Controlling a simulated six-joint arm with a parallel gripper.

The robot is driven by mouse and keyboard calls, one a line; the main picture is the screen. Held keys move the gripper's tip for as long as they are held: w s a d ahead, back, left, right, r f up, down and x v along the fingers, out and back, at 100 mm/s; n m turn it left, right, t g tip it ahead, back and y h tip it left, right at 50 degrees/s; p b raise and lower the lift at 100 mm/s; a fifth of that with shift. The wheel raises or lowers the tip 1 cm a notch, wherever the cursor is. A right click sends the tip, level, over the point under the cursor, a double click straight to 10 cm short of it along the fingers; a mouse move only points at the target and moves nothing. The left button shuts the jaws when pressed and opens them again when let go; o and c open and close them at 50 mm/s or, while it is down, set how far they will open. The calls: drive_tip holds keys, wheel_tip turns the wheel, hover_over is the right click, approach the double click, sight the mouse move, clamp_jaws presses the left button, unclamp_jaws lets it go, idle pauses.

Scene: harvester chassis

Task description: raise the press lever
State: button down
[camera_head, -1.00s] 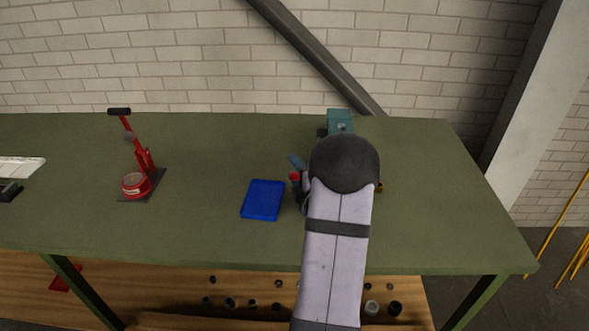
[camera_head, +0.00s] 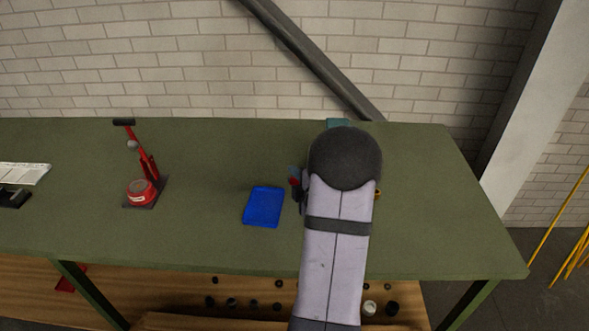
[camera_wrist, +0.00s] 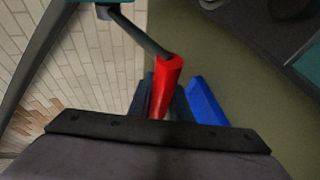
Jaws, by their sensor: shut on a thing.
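The press lever shows in the wrist view as a dark rod (camera_wrist: 140,33) with a red grip (camera_wrist: 168,72). The rod runs from a teal part of the press (camera_wrist: 115,4) at the top to the grip. My gripper (camera_wrist: 163,102) is shut on the red grip, with its dark fingers on both sides of it. In the head view my arm covers most of the press. Only a teal edge (camera_head: 338,123) shows behind it, and a bit of red (camera_head: 294,182) shows left of my arm, by the gripper.
A blue tray (camera_head: 263,207) lies on the green table (camera_head: 215,165) just left of my arm. A red tool with a black-topped handle (camera_head: 147,166) stands further left. The table between them is clear. A brick wall (camera_head: 200,60) is behind.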

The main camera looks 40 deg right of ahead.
wheel_tip(320, 180, up, 8)
drive_tip(key=g+y+p, duration=0.1)
drive_tip(key=p, duration=0.5)
drive_tip(key=shift+s+a+r+m+g, duration=0.2)
drive_tip(key=shift+a+m+g, duration=0.1)
drive_tip(key=shift+g, duration=0.1)
idle(0.8)
drive_tip(key=c, duration=1.8)
unclamp_jaws()
drive_tip(key=shift+o, duration=0.8)
drive_tip(key=shift+s+a+r, duration=0.1)
drive_tip(key=shift+s+a, duration=0.1)
drive_tip(key=shift+d, duration=0.1)
